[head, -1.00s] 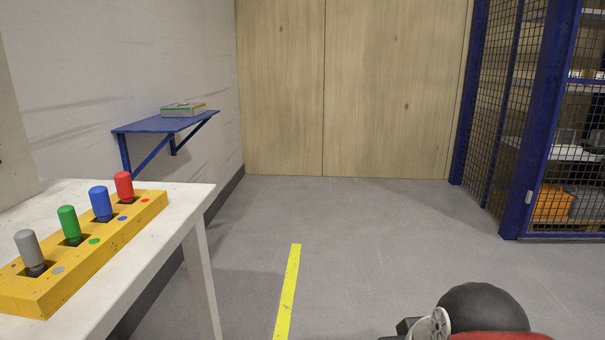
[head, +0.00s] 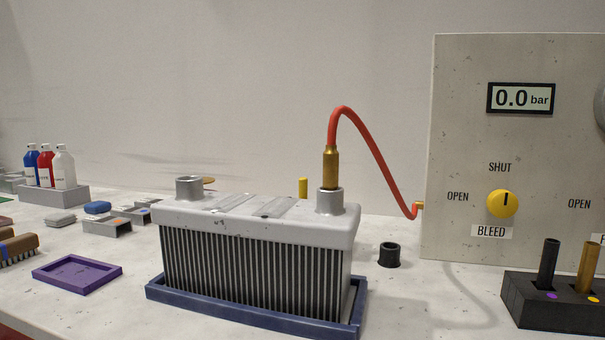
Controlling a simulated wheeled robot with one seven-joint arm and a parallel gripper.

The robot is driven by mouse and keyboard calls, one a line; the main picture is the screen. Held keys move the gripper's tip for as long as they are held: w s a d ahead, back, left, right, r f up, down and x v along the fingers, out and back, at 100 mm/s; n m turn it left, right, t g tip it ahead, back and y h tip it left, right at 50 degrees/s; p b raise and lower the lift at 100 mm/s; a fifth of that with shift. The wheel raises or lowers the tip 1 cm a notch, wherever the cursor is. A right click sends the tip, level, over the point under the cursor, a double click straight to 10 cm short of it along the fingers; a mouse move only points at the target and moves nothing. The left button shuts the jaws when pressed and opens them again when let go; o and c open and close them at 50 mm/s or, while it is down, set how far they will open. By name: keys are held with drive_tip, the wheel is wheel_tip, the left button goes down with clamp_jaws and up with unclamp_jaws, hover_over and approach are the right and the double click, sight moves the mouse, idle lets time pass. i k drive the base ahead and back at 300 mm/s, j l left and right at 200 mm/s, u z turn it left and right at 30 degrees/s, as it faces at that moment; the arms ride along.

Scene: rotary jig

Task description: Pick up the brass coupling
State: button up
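The brass coupling (head: 331,167) is a slim upright fitting on the end of a red hose (head: 365,143). Its lower end sits in or on the right port (head: 330,202) of a grey finned block (head: 255,265); how deep it goes is hidden by the port's rim. The hose arches up from it and down to a brass fitting (head: 419,206) on the side of a panel (head: 470,140). The panel reads 0.0 bar, and its yellow bleed knob (head: 502,203) has its mark pointing up toward SHUT. My gripper is not in view.
The finned block stands in a blue tray (head: 235,312), its left port (head: 189,188) open. A black cup (head: 389,255) and a black rack (head: 550,302) stand to the right. A purple tray (head: 78,275), bottles (head: 48,167) and small items lie left. Bare tabletop shows in front.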

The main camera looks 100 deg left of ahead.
sight(331, 156)
drive_tip(key=u, duration=3.35)
